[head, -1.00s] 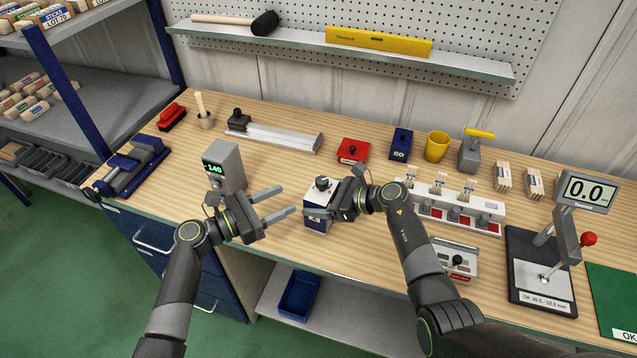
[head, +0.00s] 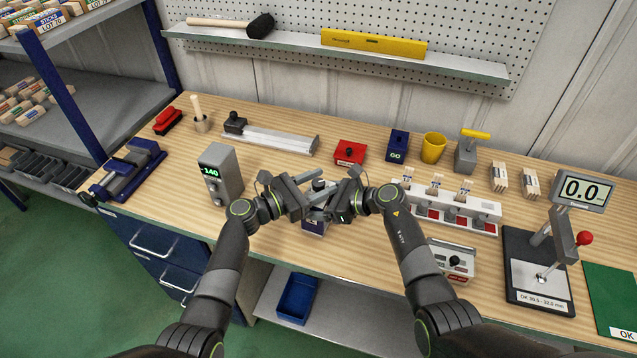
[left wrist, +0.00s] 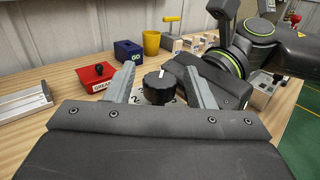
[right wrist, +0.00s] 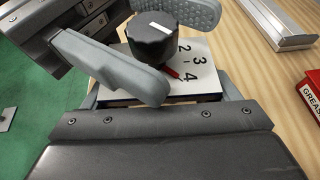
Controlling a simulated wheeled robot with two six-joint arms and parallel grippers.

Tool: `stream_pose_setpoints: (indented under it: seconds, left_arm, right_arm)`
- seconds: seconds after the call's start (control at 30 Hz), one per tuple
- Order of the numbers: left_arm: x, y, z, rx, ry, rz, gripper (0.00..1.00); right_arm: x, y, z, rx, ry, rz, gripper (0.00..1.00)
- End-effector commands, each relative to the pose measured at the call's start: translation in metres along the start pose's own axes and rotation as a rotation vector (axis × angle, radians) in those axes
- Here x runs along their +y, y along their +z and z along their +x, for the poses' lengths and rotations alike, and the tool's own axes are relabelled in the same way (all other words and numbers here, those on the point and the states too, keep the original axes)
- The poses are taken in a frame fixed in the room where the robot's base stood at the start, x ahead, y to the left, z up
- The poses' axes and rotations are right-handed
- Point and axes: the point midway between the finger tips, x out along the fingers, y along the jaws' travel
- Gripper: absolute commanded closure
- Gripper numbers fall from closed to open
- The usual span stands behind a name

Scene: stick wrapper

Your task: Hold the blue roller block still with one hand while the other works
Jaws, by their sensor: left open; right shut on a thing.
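The blue roller block (head: 314,229) stands near the table's front edge, with dark blue sides, a white numbered top (right wrist: 200,68) and a black knob (left wrist: 159,88) bearing a white mark. My right gripper (right wrist: 150,50) is shut on the block, its fingers on either side. My left gripper (head: 318,187) is open at the knob. In the left wrist view its fingers (left wrist: 160,72) stand either side of the knob, with gaps showing; contact cannot be told. The grippers hide much of the block in the head view.
A grey box reading 140 (head: 221,174) stands left of the block. Behind are a red block (head: 349,153), a blue block (head: 398,146) and a yellow cup (head: 433,148). A white rack (head: 456,212) and a white control box (head: 452,262) stand to the right.

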Motion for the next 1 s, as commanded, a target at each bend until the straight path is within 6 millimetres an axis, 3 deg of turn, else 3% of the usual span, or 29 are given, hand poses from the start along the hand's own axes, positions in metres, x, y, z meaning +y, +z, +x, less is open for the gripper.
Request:
stream_pose_setpoints:
  seconds: [0.17,0.47,1.0]
  left_arm:
    - [0.0001,0.0002,-0.0001,0.0,0.0,0.0,0.54]
    - [0.0002,0.0002,-0.0004,0.0,0.0,0.0,0.93]
    - [-0.0008,0.0002,0.0001,0.005,0.246,0.0,0.94]
  right_arm:
    - [0.0001,-0.0005,-0.0001,0.0,0.0,0.002,0.68]
    - [0.0001,-0.0007,-0.0001,0.001,0.0,0.002,0.68]
    - [0.0003,-0.0008,0.0,0.001,0.001,0.002,0.68]
